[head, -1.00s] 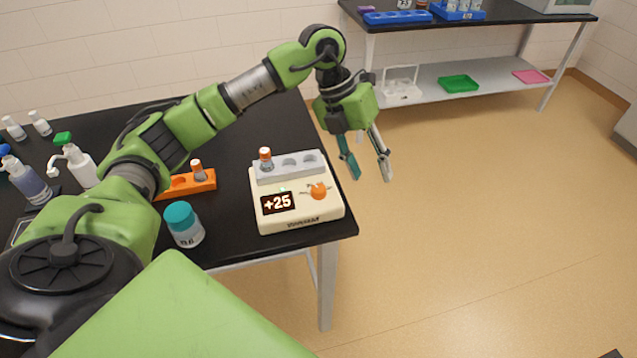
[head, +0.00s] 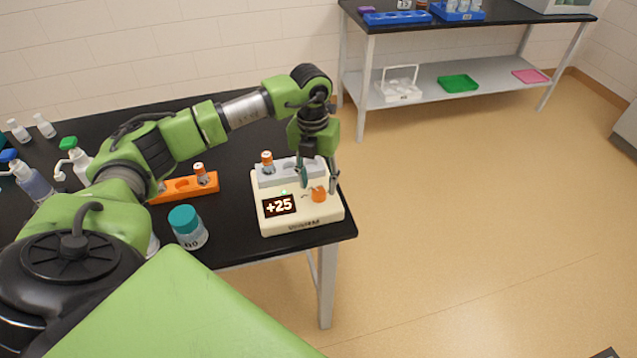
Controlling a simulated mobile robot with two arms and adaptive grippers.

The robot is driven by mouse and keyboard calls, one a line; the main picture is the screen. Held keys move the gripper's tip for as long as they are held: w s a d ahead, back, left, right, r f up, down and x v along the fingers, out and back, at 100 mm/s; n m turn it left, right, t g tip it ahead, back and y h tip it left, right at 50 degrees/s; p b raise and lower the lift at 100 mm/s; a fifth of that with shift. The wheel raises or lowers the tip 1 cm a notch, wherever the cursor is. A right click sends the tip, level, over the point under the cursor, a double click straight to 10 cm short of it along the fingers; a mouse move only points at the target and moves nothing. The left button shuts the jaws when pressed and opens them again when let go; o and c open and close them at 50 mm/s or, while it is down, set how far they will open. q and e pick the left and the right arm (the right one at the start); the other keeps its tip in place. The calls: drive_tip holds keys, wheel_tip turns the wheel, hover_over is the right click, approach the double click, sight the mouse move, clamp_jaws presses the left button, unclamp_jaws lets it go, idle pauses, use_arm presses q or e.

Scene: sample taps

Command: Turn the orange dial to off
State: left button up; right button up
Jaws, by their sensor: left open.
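The orange dial (head: 319,194) sits on the right part of the top of a cream heater unit (head: 298,219). The unit's dark display (head: 279,206) reads +25, and a small green light shows above it. My left gripper (head: 318,188) points down over the dial, open. One finger shows to the left of the dial and the other to its right. I cannot tell whether either finger touches the dial. My right gripper is not in view.
A grey block (head: 284,176) at the back of the unit holds an orange-capped vial (head: 267,161). An orange rack (head: 190,186) and a teal-capped jar (head: 188,227) stand to the left. Bottles stand farther left. The unit is near the table's right front corner.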

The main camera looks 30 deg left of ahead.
sight(319, 195)
use_arm(q)
drive_tip(key=shift+d+f, duration=0.1)
drive_tip(key=shift+f, duration=1.2)
drive_tip(key=c, duration=1.1)
drive_tip(key=n, duration=0.4)
drive_tip(key=shift+n, duration=0.3)
drive_tip(key=n+b, duration=0.1)
drive_tip(key=n, duration=0.3)
drive_tip(key=shift+n, duration=0.3)
